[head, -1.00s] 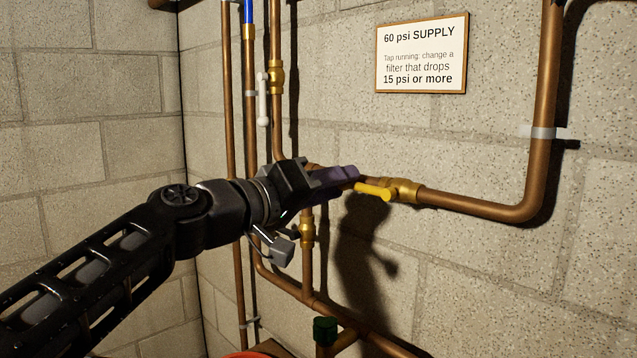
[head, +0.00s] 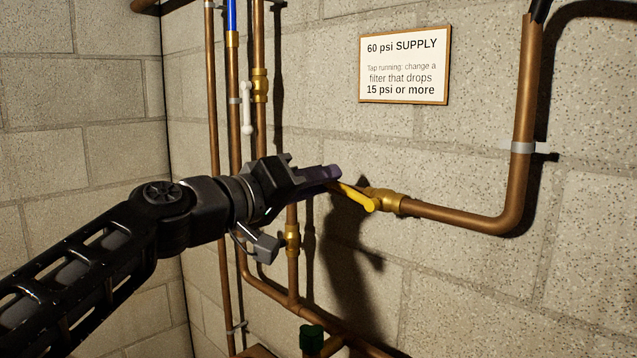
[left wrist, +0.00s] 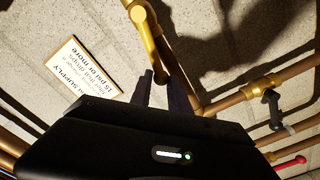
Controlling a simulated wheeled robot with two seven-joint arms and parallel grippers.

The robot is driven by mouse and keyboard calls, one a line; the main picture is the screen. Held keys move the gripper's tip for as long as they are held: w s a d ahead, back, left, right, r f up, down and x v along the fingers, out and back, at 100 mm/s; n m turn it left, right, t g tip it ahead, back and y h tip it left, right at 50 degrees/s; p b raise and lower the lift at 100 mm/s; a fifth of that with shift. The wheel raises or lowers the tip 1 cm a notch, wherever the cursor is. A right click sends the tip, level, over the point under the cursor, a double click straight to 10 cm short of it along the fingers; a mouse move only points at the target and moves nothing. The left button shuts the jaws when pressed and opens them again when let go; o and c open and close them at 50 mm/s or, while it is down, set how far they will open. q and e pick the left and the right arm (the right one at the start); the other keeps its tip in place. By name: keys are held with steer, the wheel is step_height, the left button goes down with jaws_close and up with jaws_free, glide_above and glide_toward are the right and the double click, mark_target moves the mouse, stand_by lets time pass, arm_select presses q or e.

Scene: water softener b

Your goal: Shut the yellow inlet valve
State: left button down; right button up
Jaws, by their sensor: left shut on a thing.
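The yellow inlet valve's lever (head: 357,197) slants down and right in the head view, beside a brass valve body (head: 384,201) on a copper pipe. Its rounded end is at the lower right, and its upper-left end meets my gripper. My left gripper (head: 333,174) is shut on the lever, with its dark purple fingers hiding the gripped part. The left wrist view shows the yellow lever (left wrist: 170,62) running from its rounded end at the top down to between my two fingers (left wrist: 162,92). My right gripper is not in view.
A white-handled valve (head: 247,108) is on the pipes at left. A second brass valve (head: 292,239) and a dark green fitting (head: 312,339) are below my gripper. A framed sign (head: 405,65) is on the block wall.

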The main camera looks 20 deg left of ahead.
arm_select(q)
steer(key=shift+d, duration=0.2)
steer(key=shift+s+d+r+p, duration=0.15)
steer(key=shift+d+r+p, duration=0.15)
steer(key=shift+r+p, duration=0.3)
steer(key=shift+s+d+r+p, duration=0.1)
steer(key=shift+d+r+p, duration=0.2)
steer(key=shift+r, duration=0.35)
steer(key=shift+s+d+r+p, duration=0.25)
steer(key=shift+d+r+p, duration=0.45)
steer(key=shift+r+p, duration=0.25)
